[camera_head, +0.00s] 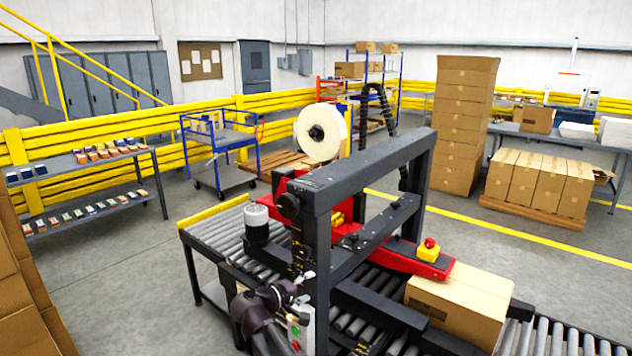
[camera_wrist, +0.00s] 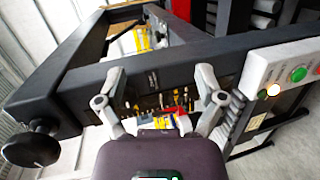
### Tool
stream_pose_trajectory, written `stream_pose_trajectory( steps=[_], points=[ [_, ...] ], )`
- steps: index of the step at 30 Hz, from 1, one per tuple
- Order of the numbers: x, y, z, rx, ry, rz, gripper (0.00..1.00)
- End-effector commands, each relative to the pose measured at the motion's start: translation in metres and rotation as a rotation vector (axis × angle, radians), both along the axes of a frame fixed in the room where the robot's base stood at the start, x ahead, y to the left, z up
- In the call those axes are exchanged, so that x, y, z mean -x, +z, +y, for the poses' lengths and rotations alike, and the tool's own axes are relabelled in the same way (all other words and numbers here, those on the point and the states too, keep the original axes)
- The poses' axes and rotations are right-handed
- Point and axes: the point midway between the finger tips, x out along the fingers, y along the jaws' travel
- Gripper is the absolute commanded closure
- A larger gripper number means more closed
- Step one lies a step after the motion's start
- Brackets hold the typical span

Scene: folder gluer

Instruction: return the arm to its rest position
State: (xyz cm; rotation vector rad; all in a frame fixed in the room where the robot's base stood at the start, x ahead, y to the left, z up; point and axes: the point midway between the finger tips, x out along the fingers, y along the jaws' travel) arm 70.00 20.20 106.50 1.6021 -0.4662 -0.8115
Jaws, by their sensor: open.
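My gripper (camera_wrist: 160,88) is open in the wrist view, its two fingers spread wide with nothing between them. A dark beam of the case sealer (camera_wrist: 150,70) lies behind the fingertips; I cannot tell the exact gap. In the head view my dark arm is bent low at the front left of the case sealer (camera_head: 318,225), and the gripper is small and partly lost against the machine. A light control box (camera_head: 299,325) with a green button is close by it; the box also shows at the right of the wrist view (camera_wrist: 283,75).
A sealed carton (camera_head: 460,303) lies on the roller conveyor (camera_head: 205,235) at the machine's right. A tape roll (camera_head: 321,133) stands above the machine. Stacked cartons (camera_head: 20,285) rise at the left edge. Open floor (camera_head: 130,265) lies between them and the conveyor.

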Motion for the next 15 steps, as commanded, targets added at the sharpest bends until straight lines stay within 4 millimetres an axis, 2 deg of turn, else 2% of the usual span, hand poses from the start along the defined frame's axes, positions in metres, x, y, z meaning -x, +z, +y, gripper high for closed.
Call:
stream_pose_trajectory(
  steps=[1, 6, 15],
  points=[
    [0.005, -0.009, -0.021, -0.044, -0.036, 0.029, 0.12],
    [0.021, -0.043, -0.077, -0.214, -0.149, 0.133, 0.12],
    [0.064, -0.094, -0.148, -0.532, -0.337, 0.293, 0.12]
  ],
)
